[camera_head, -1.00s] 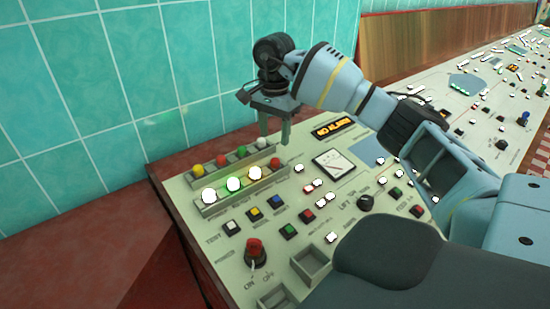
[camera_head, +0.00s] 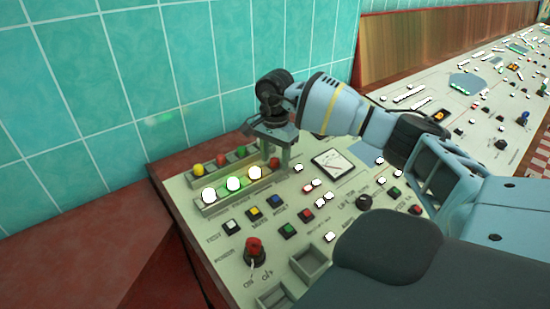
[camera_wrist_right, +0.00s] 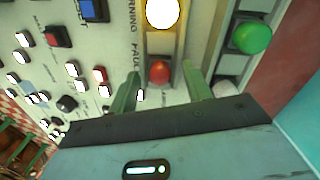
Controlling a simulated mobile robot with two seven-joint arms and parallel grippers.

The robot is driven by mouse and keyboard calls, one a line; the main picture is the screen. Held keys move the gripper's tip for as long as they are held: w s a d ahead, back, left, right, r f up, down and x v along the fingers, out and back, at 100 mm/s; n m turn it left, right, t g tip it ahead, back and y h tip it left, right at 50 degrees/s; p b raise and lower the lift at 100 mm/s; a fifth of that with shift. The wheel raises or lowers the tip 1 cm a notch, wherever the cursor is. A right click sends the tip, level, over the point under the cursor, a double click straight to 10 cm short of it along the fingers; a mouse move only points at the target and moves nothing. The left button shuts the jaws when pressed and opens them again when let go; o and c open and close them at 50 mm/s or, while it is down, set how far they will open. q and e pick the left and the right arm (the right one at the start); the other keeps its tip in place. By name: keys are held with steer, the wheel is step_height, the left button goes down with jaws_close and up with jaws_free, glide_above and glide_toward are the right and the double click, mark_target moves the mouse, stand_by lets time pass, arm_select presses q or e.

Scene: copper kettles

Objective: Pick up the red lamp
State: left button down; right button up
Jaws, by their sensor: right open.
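A red lamp (camera_head: 274,163) stands at the right end of the front lamp row on the control panel. It also shows in the right wrist view (camera_wrist_right: 160,73), in its tray below a lit lamp. My right gripper (camera_head: 277,156) is open and points down over that end of the row. In the wrist view its two fingers (camera_wrist_right: 162,68) appear on either side of the red lamp, with gaps to it. Whether the tips have come level with the lamp is hard to tell. A second red lamp (camera_head: 222,159) stands in the back row. My left gripper is not in view.
A green lamp (camera_wrist_right: 252,38) is in the back row beside my right finger. A meter (camera_head: 333,163) lies to the right. A tiled wall (camera_head: 160,70) rises behind.

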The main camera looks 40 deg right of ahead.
mark_target(276, 160)
steer(key=c, duration=1)
steer(key=shift+c, duration=0.3)
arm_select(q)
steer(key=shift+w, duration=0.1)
arm_select(e)
steer(key=shift+r, duration=0.15)
